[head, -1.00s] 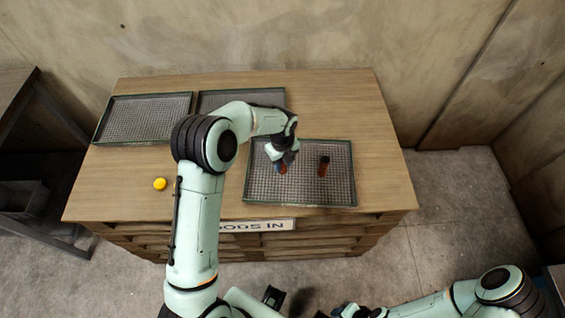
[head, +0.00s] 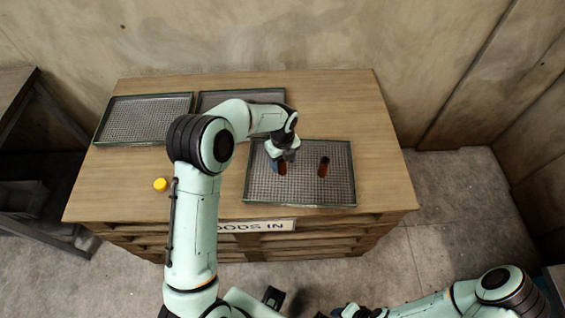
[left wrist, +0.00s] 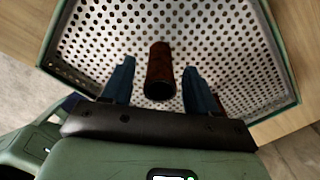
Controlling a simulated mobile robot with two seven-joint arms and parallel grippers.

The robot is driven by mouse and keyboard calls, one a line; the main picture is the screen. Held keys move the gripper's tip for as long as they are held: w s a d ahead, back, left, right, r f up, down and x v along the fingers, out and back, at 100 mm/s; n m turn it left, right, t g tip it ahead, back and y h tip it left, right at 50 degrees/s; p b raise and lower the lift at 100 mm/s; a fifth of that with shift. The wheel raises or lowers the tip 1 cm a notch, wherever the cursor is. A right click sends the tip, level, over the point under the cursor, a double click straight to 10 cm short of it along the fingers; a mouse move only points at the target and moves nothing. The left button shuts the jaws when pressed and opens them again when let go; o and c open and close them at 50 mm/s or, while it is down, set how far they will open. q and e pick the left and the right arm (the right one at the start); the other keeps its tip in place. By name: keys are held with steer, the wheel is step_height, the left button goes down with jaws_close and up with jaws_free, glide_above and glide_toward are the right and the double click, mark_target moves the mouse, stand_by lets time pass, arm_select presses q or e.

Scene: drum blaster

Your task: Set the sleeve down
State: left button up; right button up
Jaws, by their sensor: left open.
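A rusty brown sleeve (head: 282,169) stands in the front mesh tray (head: 300,203), partly hidden by my left gripper (head: 278,160) in the head view. In the left wrist view the sleeve (left wrist: 160,72) lies between the two blue fingers of the left gripper (left wrist: 158,70). The fingers are apart, with a gap on each side of the sleeve. A second brown sleeve (head: 323,167) stands in the same tray, to the right. My right arm (head: 425,307) comes in at the bottom right; its jaws are not clear.
Two more mesh trays, one at the back left (head: 145,118) and one at the back middle (head: 240,97), look empty where visible. A yellow round object (head: 160,184) lies on the wooden top left of the front tray. The wooden top is clear on the right.

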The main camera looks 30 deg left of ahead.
arm_select(q)
step_height(320, 180, up, 10)
steer(key=shift+r+p, duration=0.1)
steer(key=shift+p, duration=0.3)
steer(key=shift+s, duration=0.1)
